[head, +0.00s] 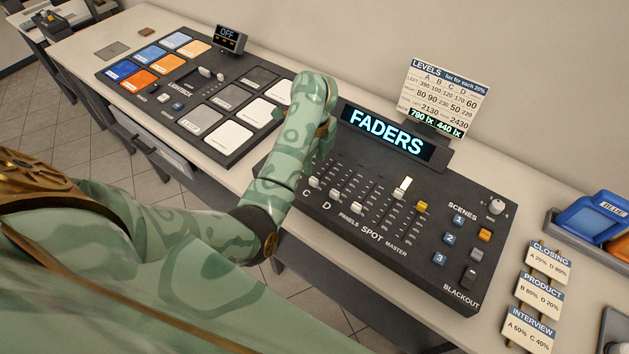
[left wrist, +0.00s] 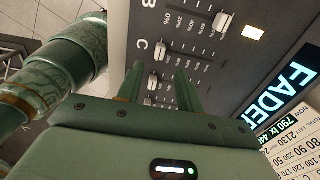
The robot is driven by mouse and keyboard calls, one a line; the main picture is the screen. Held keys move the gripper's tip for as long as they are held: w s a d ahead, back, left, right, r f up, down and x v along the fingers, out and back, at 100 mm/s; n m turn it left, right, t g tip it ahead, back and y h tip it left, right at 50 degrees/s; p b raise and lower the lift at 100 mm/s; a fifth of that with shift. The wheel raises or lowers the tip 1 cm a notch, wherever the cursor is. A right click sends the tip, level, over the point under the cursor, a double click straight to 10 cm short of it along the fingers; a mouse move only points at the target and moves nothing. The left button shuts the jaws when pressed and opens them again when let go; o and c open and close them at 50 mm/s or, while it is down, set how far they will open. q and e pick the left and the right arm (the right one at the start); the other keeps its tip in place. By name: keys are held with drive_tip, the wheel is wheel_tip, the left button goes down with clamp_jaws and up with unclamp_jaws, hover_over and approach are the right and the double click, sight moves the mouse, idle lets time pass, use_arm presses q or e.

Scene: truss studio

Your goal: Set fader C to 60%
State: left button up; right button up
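The dark fader board (head: 455,278) carries a row of pale sliders. In the head view the fader C knob (head: 314,182) sits low, near its letter, and the fader D knob (head: 334,195) is beside it. In the left wrist view the C knob (left wrist: 160,50) is close to the 0% end of its track. My left gripper (left wrist: 159,68) is open, its two fingers apart over the board, with the C knob just past the fingertips in the picture. Contact is not visible. In the head view my left arm largely hides its fingers. My right gripper is not in view.
The FADERS display (head: 387,132) stands behind the sliders, with a LEVELS card (head: 440,92) further back. Scene buttons (head: 450,238) and the blackout switch (head: 468,277) are at the board's right. A lightbox panel (head: 175,117) lies left; label cards (head: 535,296) lie right.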

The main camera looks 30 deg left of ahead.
sight(314, 179)
use_arm(q)
wheel_tip(314, 179, down, 7)
drive_tip(key=shift+f+b, duration=0.15)
drive_tip(key=shift+b, duration=0.85)
